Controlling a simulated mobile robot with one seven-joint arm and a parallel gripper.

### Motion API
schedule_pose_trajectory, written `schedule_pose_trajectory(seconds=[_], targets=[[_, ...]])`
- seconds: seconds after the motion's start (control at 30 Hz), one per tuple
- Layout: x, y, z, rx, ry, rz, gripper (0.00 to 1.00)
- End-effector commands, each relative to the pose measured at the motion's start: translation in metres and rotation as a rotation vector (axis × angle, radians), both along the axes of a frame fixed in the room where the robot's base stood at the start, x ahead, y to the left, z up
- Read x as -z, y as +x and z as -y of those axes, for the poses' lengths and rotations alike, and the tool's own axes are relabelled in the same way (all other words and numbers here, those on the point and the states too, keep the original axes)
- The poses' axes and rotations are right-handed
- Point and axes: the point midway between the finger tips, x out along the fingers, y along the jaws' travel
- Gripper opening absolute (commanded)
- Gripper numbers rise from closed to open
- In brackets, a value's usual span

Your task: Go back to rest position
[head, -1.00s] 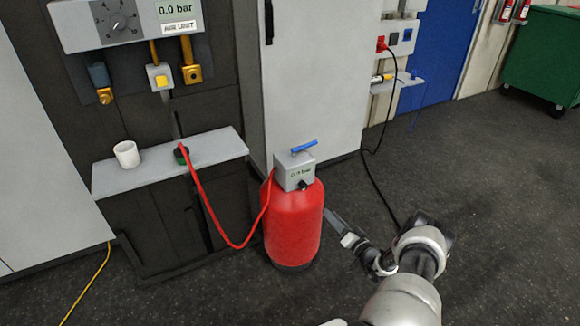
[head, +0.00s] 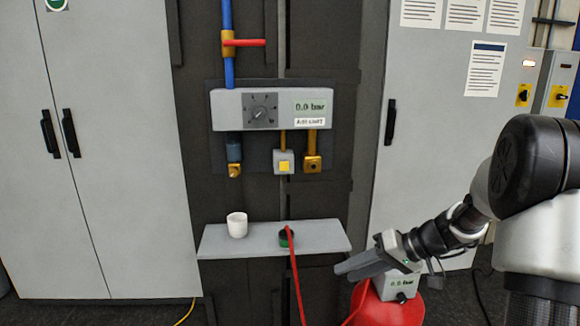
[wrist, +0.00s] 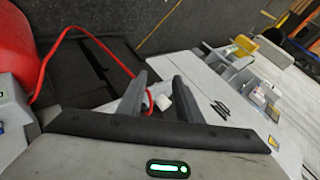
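My gripper (head: 345,269) is at the right end of the grey shelf in the head view, in front of the red tank's grey top box, with its fingers pointing left. In the wrist view, the two dark fingers of my gripper (wrist: 159,82) stand apart with nothing held between them. The white cup and the red hose (wrist: 85,35) show beyond the fingers. My arm reaches in from the right of the head view.
The red tank (head: 388,308) stands below my gripper, partly hidden. The air panel (head: 225,108) reads 0.0 bar. Grey cabinets (head: 110,200) flank it.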

Motion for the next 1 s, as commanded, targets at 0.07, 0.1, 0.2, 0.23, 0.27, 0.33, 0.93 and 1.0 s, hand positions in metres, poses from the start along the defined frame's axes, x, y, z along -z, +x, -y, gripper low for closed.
schedule_pose_trajectory(seconds=[0.07,0.1,0.2,0.23,0.27,0.33,0.93,1.0], targets=[[-0.028,-0.032,-0.02,-0.025,-0.091,-0.036,0.32],[-0.039,-0.049,-0.027,-0.029,-0.136,-0.056,0.32],[-0.061,-0.092,-0.04,-0.021,-0.244,-0.091,0.32],[-0.067,-0.105,-0.043,-0.016,-0.276,-0.097,0.32],[-0.072,-0.117,-0.045,-0.007,-0.307,-0.102,0.32],[-0.083,-0.147,-0.048,0.015,-0.375,-0.106,0.32],[-0.129,-0.264,-0.012,0.306,-0.734,0.084,0.32],[-0.15,-0.265,-0.009,0.318,-0.741,0.087,0.32]])
